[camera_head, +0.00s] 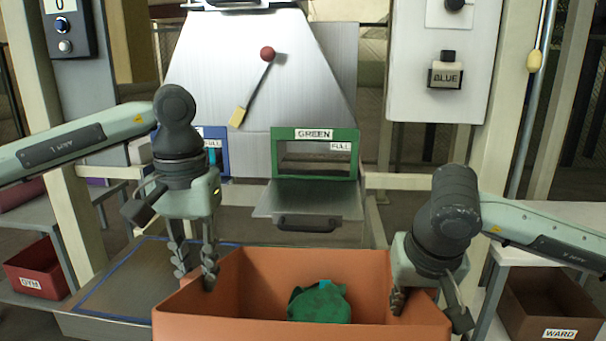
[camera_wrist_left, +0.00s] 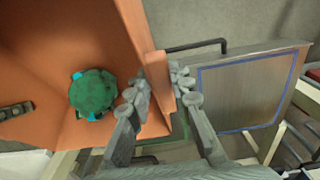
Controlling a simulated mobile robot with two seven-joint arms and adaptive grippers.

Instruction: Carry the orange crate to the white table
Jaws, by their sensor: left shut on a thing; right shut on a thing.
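The orange crate (camera_head: 245,330) is at the bottom middle of the head view, with a green bag (camera_head: 320,303) lying inside. My left gripper (camera_head: 195,276) is shut on the crate's left wall. In the left wrist view its fingers (camera_wrist_left: 160,92) sit on both sides of the orange wall (camera_wrist_left: 155,75), and the green bag (camera_wrist_left: 93,93) shows inside. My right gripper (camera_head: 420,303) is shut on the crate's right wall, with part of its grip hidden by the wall. A white tabletop (camera_head: 585,214) shows at the right edge, partly behind my right arm.
A metal chute with a green GREEN frame (camera_head: 315,134) and a lowered, handled flap (camera_head: 305,200) stands behind the crate. A blue-outlined platform (camera_head: 145,280) is at left. A red GYM crate (camera_head: 38,275) and a brown WARD crate (camera_head: 555,308) sit on low shelves at either side.

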